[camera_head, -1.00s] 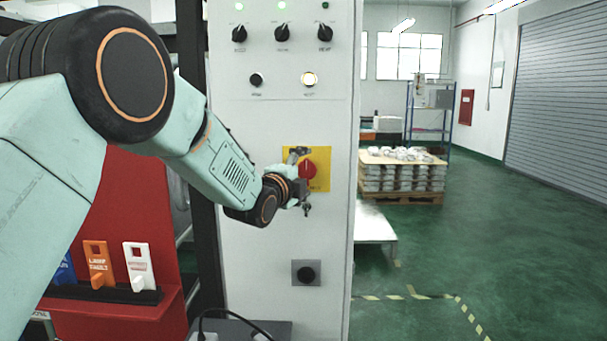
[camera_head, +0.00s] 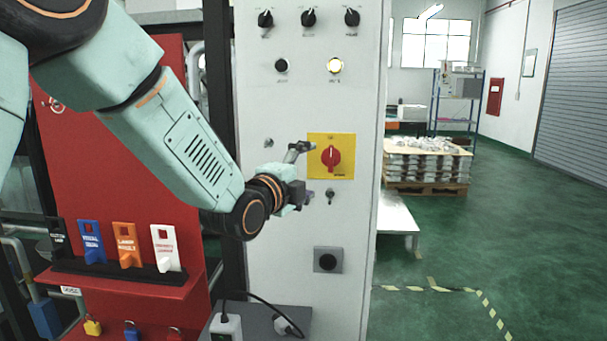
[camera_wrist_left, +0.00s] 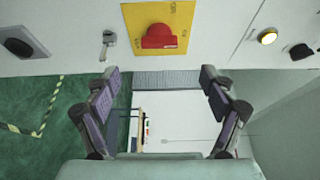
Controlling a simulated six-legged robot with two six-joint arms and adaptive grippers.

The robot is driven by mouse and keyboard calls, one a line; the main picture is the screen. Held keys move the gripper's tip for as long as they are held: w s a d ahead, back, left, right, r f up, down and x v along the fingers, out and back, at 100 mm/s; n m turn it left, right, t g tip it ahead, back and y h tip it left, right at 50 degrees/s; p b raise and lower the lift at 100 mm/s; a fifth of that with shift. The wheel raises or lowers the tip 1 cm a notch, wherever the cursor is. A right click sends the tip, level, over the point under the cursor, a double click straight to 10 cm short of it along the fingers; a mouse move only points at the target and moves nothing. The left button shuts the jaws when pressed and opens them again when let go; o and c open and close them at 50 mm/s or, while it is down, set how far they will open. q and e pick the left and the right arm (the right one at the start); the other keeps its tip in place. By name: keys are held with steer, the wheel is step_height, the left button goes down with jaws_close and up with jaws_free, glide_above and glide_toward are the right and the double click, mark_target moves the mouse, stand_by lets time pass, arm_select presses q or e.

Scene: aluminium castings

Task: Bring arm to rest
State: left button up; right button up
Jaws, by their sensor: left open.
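My left gripper (camera_head: 306,172) is in front of the grey control cabinet (camera_head: 284,110), just left of the red rotary switch (camera_head: 331,158) on its yellow plate (camera_head: 345,141). In the left wrist view the left gripper (camera_wrist_left: 160,88) has its two fingers wide apart with nothing between them. The red switch (camera_wrist_left: 160,37) shows beyond the fingertips there, apart from them. A key in a lock (camera_head: 330,195) sits below the yellow plate and also shows in the left wrist view (camera_wrist_left: 108,42). My right gripper is not in view.
A red board (camera_head: 120,170) with hanging coloured tags stands left of the cabinet, close under my left arm. A grey box with a cable (camera_head: 290,322) is at the cabinet's foot. A pallet of castings (camera_head: 425,165) stands behind right.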

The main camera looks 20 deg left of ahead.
mark_target(329, 160)
arm_select(q)
steer(key=shift+s+a, duration=0.1)
steer(key=shift+s, duration=0.6)
steer(key=shift+w, duration=0.2)
steer(key=shift+w+d+f, duration=0.1)
steer(key=shift+w+d, duration=0.15)
steer(key=shift+w, duration=1.7)
steer(key=shift+w+d+r, duration=0.1)
steer(key=shift+w+d, duration=0.1)
steer(key=shift+w, duration=1.8)
steer(key=shift+w+d+f, duration=0.1)
steer(key=shift+w+d, duration=0.15)
steer(key=shift+w, duration=1.7)
steer(key=shift+s, duration=0.25)
